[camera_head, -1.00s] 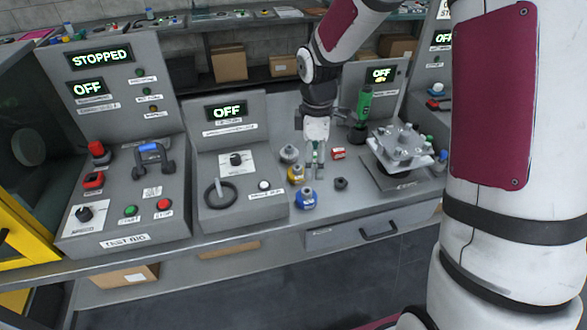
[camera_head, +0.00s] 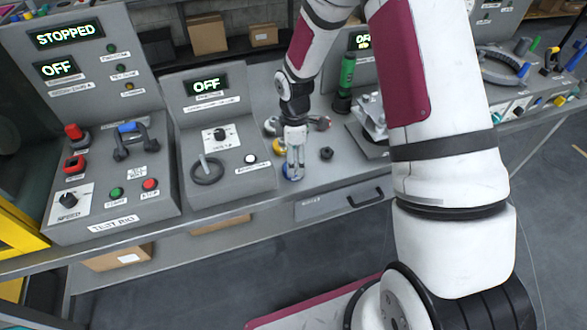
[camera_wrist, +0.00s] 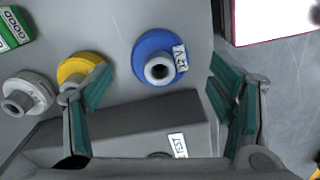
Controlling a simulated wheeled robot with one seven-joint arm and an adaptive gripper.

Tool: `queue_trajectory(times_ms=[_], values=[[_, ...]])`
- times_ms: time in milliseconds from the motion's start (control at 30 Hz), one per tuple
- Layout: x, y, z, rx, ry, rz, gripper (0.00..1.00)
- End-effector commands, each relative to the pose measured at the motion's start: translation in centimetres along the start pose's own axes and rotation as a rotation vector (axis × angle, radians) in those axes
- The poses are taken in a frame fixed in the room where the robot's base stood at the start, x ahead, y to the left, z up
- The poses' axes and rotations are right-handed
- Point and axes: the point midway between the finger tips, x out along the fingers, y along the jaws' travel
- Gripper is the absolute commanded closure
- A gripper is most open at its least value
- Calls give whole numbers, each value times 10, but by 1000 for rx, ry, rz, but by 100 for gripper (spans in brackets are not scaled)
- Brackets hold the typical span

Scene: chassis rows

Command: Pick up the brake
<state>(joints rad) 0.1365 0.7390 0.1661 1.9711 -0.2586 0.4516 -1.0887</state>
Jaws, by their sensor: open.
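No part in view is clearly marked as the brake. A blue round part (camera_head: 288,174) with a grey hub stands on the bench; in the wrist view (camera_wrist: 143,69) it carries a white label, seemingly 12 V. A yellow round part (camera_wrist: 76,68) and a grey one (camera_wrist: 35,88) stand in a row to its left. My gripper (camera_head: 294,172) points down over the blue part and partly hides it in the head view. In the wrist view its teal-padded fingers (camera_wrist: 160,78) are apart and empty, with the blue part between and slightly beyond the tips.
A control console (camera_head: 225,140) reading OFF stands just left of my gripper. A small black part (camera_head: 326,153) lies to its right. A green cylindrical tool (camera_head: 346,75) and a metal fixture (camera_head: 368,115) stand farther right. A green GOOD box (camera_wrist: 12,28) shows in the wrist view.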

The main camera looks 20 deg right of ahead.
Motion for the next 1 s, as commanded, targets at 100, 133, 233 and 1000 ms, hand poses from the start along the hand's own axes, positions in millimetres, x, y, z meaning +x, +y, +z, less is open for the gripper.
queue_trajectory(times_ms=[100,133,233,1000], values=[[17,-1,-3,-2,-1,-3,24],[22,-1,-3,-2,-1,-3,24],[34,0,-3,0,-1,-3,24],[42,1,-3,0,1,1,95]])
